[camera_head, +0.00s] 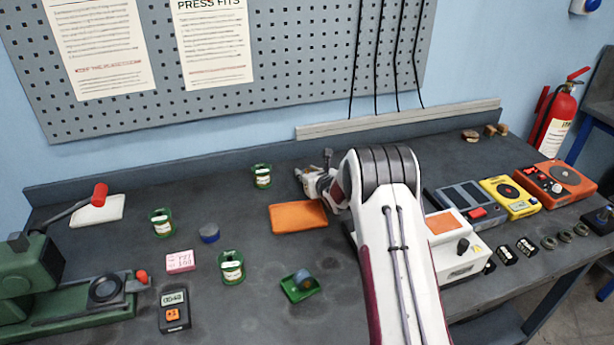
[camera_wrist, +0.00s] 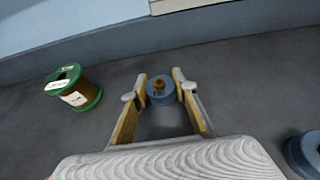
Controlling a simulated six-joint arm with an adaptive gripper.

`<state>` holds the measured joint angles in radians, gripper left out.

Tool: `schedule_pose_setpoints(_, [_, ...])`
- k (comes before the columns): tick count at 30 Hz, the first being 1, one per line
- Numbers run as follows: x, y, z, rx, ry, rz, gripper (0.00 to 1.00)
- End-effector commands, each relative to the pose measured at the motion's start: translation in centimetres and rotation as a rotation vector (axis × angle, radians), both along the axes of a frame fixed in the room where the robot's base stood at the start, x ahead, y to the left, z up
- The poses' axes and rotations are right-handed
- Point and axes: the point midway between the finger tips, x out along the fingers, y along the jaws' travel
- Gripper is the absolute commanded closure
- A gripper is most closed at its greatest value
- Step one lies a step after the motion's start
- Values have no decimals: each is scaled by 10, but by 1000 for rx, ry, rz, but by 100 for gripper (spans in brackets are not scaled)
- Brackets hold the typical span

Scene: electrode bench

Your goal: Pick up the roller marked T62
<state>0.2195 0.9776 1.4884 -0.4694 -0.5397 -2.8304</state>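In the wrist view a blue-grey roller (camera_wrist: 160,90) with a brass-coloured centre stands on the dark bench. A small mark shows on its side, too small to read for certain. My gripper (camera_wrist: 159,86) is open, its two yellow-lined fingers apart with their tips on either side of this roller. I cannot tell whether they touch it. A second blue-grey roller (camera_wrist: 303,153) is cut off at the right edge. In the head view my gripper (camera_head: 311,184) is low over the bench behind the orange mat, and the roller at it is hidden.
A green-ended spool (camera_wrist: 75,88) stands left of my gripper; it also shows in the head view (camera_head: 262,176). The orange mat (camera_head: 298,217) lies close in front. Instruments, including a yellow box (camera_head: 509,198), stand right.

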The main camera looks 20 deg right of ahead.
Motion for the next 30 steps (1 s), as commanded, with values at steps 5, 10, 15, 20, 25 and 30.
schedule_pose_setpoints(5, [0, 0, 0, 0, -1, 0, 95])
schedule_pose_setpoints(10, [0, 0, 2, 0, -1, 0, 95])
schedule_pose_setpoints(15, [0, 0, 9, 0, -2, 0, 95])
schedule_pose_setpoints(20, [0, 0, 24, -1, -3, 0, 95])
schedule_pose_setpoints(25, [1, 0, 48, -1, -4, 0, 95])
schedule_pose_setpoints(30, [0, 0, 73, -2, -4, 1, 95])
